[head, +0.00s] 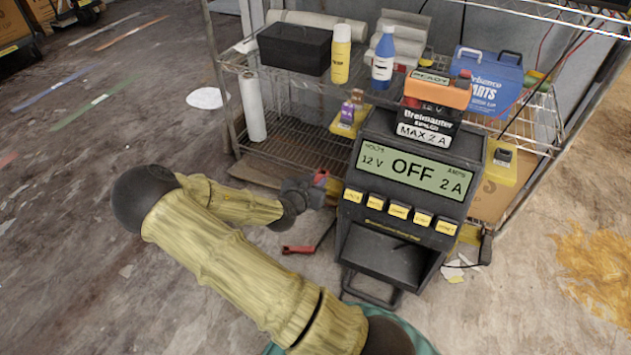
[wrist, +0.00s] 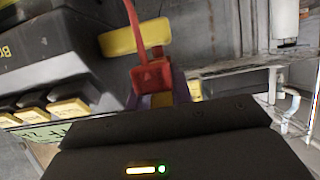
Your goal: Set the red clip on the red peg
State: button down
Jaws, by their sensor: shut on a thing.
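My gripper (head: 319,184) is at the left side of the dark charger (head: 417,150), beside its front panel. It is shut on a small red block with a red cable, which I take to be the red clip (wrist: 151,76). Purple parts flank the block in the wrist view. A yellow bracket (wrist: 135,37) lies just beyond the clip there. In the head view, a yellow bracket (head: 343,130) on the charger's left carries a small purple and red piece (head: 348,110). I cannot tell whether this piece is the red peg.
The charger display reads OFF, 12 V, 2 A. A yellow bracket (head: 505,168) with a grey piece is on its right. A wire shelf (head: 290,82) with bottles and boxes stands behind. A red tool-like object (head: 298,250) lies on the floor. The left floor is mostly clear.

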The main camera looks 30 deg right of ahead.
jog(key=shift+f+b, duration=0.4)
jog(key=shift+f, duration=0.3)
jog(key=c, duration=1.2)
grip_release()
jog(key=shift+o, duration=0.2)
jog(key=p+v, duration=0.6)
jog(key=v, duration=1.1)
jog(key=shift+r, duration=0.2)
jog(key=shift+s+a, duration=0.1)
